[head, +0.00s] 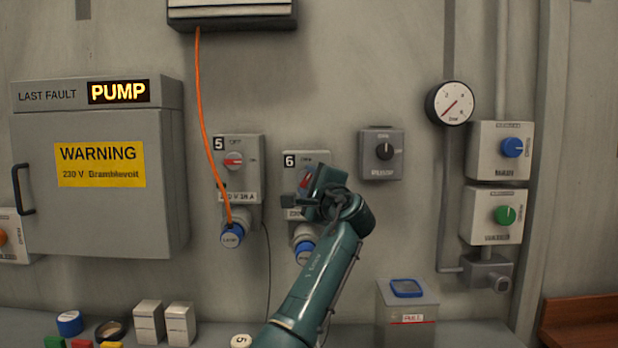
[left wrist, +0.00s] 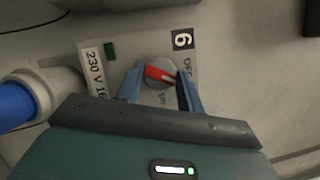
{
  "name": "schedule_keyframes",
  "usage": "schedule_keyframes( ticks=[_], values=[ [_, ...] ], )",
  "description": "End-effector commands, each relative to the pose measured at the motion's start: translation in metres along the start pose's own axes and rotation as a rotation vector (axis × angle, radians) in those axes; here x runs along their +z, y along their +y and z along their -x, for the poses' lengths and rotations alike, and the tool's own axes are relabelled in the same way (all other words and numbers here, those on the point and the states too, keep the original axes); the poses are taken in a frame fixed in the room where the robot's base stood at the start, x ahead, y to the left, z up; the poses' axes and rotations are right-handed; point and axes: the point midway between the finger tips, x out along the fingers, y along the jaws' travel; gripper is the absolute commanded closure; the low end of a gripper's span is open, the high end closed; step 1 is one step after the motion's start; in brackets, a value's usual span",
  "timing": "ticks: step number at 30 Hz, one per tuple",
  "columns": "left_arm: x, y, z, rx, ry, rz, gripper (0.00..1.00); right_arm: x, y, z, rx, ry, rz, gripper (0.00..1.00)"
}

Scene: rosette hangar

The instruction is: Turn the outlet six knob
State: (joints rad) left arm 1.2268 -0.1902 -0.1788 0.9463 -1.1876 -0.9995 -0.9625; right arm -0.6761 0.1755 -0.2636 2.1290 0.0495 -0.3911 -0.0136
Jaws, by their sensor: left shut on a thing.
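Outlet six (head: 312,160) is a grey wall box with a "6" label, partly hidden behind my left gripper in the head view. Its knob (left wrist: 160,74) shows in the left wrist view as a grey disc with a red bar, between my blue fingers. The bar lies nearly across the picture, with one end towards the "OFF" print. My left gripper (head: 314,188) is at the box front, and its fingers also show in the left wrist view (left wrist: 160,88). It is shut on the knob. My right gripper is in neither view.
Outlet five (head: 237,170) stands just left, with an orange cable (head: 207,130) plugged into its blue socket. A grey rotary switch (head: 381,155) is to the right. A grey bin (head: 407,315) and small boxes stand on the bench below.

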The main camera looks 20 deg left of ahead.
Motion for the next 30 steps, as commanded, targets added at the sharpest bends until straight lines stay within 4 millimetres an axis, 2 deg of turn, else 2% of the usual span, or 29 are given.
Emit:
schedule_keyframes(
  ticks=[6,15,30],
  values=[
    [0.001,-0.005,0.000,0.078,0.001,0.186,0.85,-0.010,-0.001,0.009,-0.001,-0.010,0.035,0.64],
    [0.001,-0.005,-0.001,0.163,0.000,0.388,0.85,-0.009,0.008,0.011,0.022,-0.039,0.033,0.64],
    [0.001,-0.003,0.000,0.216,0.001,0.519,0.85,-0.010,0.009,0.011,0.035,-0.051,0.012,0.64]
  ],
)
